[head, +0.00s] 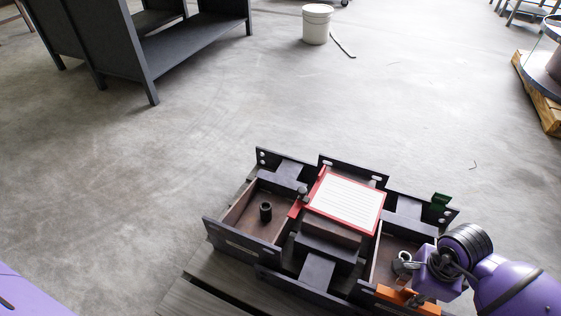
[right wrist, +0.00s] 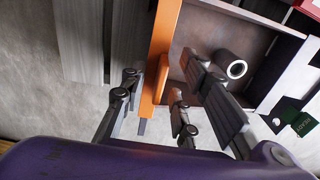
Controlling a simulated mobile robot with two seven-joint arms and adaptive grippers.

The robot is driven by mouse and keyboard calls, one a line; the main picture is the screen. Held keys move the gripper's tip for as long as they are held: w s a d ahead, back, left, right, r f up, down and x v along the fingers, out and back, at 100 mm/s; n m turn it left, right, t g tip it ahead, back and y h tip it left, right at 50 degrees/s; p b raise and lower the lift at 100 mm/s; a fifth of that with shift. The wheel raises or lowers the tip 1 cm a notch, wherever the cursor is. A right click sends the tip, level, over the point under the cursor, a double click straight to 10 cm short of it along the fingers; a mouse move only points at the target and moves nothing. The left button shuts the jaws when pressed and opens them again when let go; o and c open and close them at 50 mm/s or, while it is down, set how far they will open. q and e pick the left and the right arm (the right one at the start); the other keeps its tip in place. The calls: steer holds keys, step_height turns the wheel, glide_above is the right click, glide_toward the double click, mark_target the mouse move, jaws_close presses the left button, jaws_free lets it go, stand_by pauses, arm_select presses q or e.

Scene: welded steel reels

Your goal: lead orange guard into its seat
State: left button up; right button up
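The orange guard (head: 424,306) is a long bar at the front right of the dark steel assembly, partly hidden by my right arm. In the right wrist view the orange guard (right wrist: 166,32) runs down from the top edge, with a shorter orange block on its lower part. It lies along the edge of a brown-floored compartment. My right gripper (right wrist: 165,88) has its fingers spread, the guard's lower end between them. A gap shows between the guard and the right-hand finger. Contact on the other side is unclear. The seat cannot be made out. My left gripper is not in view.
The dark assembly (head: 318,270) has compartments with upright walls and a red-edged white panel (head: 346,199) on top. A black tube (head: 265,211) stands in the left compartment; a grey tube (right wrist: 236,69) stands near my right fingers. A green tag (head: 441,201) is at the right.

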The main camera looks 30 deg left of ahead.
steer(key=shift+r, duration=0.1)
jaws_close()
steer(key=shift+r, duration=0.1)
steer(key=shift+r, duration=0.55)
step_height(320, 180, up, 3)
steer(key=shift+a+f+p, duration=0.15)
steer(key=shift+f+p, duration=0.05)
steer(key=shift+p, duration=0.5)
steer(key=w+a+r+p, duration=0.3)
steer(key=a+r, duration=0.6)
steer(key=a, duration=0.4)
steer(key=shift+a, duration=0.2)
